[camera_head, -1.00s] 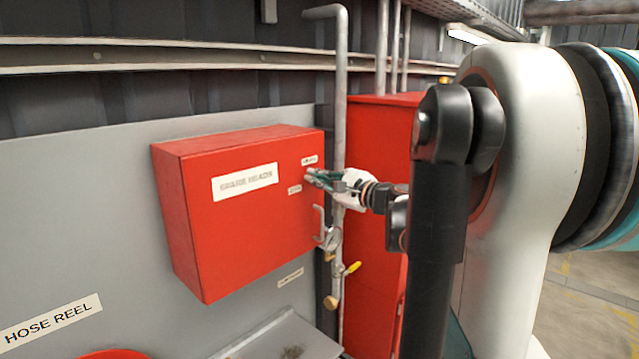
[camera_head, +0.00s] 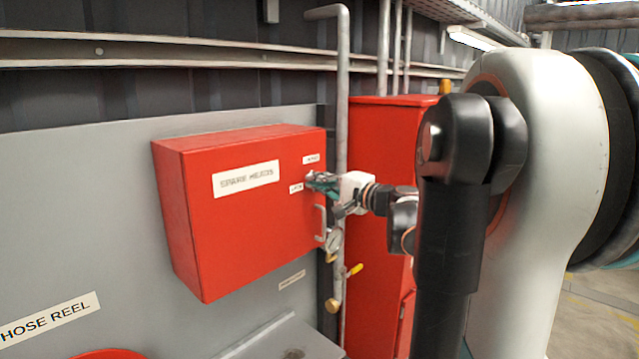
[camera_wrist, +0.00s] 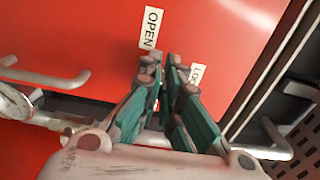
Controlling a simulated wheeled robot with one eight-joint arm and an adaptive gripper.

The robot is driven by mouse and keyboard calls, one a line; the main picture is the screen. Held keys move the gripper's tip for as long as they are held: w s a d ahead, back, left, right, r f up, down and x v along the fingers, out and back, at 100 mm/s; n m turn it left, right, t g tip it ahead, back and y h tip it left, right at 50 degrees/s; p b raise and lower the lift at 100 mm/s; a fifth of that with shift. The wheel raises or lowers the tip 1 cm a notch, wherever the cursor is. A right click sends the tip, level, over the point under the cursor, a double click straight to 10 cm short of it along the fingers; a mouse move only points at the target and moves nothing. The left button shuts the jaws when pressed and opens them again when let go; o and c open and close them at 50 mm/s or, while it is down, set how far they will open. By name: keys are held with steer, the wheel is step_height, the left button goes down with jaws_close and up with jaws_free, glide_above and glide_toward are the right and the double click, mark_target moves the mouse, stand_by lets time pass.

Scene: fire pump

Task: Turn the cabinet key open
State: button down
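The red cabinet (camera_head: 240,230) hangs on a grey wall panel, its door shut. My gripper (camera_head: 318,180) is at the right part of its front, between two small white labels. In the wrist view, its green-and-grey fingers (camera_wrist: 162,62) come close together, with a narrow gap at the tips. The OPEN label (camera_wrist: 151,27) is just above the tips, and a second, partly covered label (camera_wrist: 197,75) is to their right. The key is between or behind the fingertips and hardly shows; the fingers look closed on it.
A metal door handle (camera_head: 320,222) is below my gripper, and shows at left in the wrist view (camera_wrist: 45,78). A grey vertical pipe (camera_head: 342,100) and a taller red cabinet (camera_head: 385,130) stand just right. A yellow-handled valve (camera_head: 354,269) is lower down.

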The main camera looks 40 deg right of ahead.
stand_by(0.4)
steer(key=c, duration=1.8)
jaws_free()
steer(key=s, duration=1.2)
steer(key=shift+d, duration=0.45)
